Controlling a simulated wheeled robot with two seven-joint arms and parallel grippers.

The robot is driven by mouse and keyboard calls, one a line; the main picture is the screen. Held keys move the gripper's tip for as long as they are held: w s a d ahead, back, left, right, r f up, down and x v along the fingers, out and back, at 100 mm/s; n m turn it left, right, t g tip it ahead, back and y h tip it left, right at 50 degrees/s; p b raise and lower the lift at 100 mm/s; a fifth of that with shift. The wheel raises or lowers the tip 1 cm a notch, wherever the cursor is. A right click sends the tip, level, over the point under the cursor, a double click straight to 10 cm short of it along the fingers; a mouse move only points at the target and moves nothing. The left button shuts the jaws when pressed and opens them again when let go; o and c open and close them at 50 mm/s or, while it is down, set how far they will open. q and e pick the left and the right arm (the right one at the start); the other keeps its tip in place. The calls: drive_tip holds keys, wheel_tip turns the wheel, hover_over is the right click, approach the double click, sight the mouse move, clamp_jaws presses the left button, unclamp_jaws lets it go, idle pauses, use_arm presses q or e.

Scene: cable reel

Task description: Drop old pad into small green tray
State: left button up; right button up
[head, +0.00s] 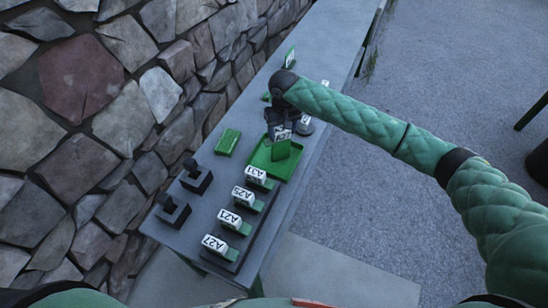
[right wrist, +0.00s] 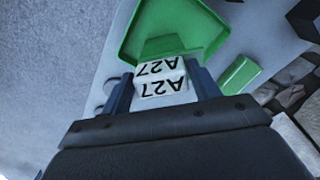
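The small green tray (head: 262,160) lies on the grey bench near its middle. It also shows in the right wrist view (right wrist: 215,25). My right gripper (head: 283,128) is above the tray. It is shut on a pad with a white top marked A27 (right wrist: 162,82) and a green body (head: 281,151). The green body hangs over the tray; I cannot tell whether it touches the tray floor. My left gripper is not in view.
A row of white-topped green pieces marked A31 (head: 256,174), A25 (head: 243,195), A21 (head: 230,217) and A27 (head: 215,243) stands in front. A green block (head: 228,142) and black fixtures (head: 196,178) are at left. A stone wall (head: 90,120) borders the bench.

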drive_tip(key=o, duration=0.3)
drive_tip(key=shift+o, duration=0.2)
drive_tip(key=shift+r+b, duration=0.3)
drive_tip(key=shift+r, duration=0.05)
wheel_tip(320, 180, up, 2)
drive_tip(key=shift+r+b, duration=0.1)
drive_tip(key=shift+b, duration=0.4)
wheel_tip(320, 180, up, 4)
drive_tip(key=shift+f+b, duration=0.25)
drive_tip(key=shift+b, duration=0.3)
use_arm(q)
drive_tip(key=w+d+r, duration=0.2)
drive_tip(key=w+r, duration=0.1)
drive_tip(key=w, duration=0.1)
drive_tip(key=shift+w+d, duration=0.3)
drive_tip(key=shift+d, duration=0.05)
use_arm(e)
drive_tip(key=shift+r, duration=0.7)
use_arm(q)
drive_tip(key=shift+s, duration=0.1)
use_arm(e)
drive_tip(key=shift+f, duration=0.1)
